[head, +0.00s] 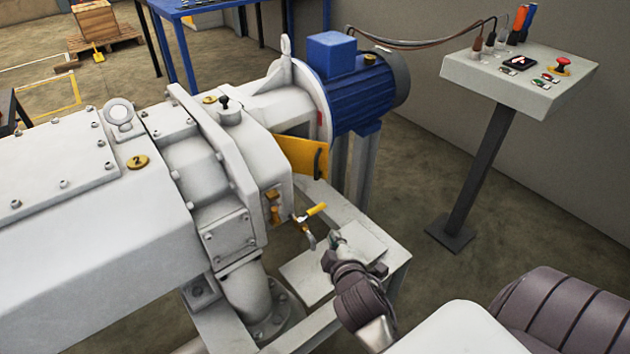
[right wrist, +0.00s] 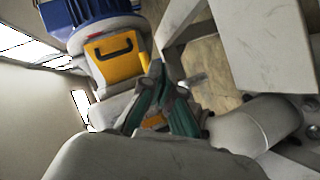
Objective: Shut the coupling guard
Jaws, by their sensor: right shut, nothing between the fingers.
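The coupling guard is a yellow plate (head: 303,157) with a black handle, between the white pump housing and the blue motor in the head view. It stands out at an angle from the coupling housing, and a dark gap shows above it. In the right wrist view the guard (right wrist: 112,66) faces the camera, its handle at the top. My right gripper (head: 334,238) is shut and empty, below and to the right of the guard, apart from it. Its fingers (right wrist: 157,72) also show in the right wrist view. My left gripper is not in view.
A yellow-handled valve (head: 316,210) sticks out just left of my right gripper. The pale frame (head: 372,232) lies beneath and beside it. The blue motor (head: 357,85) is behind the guard. A control stand (head: 520,75) stands at the right, with bare floor around its foot.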

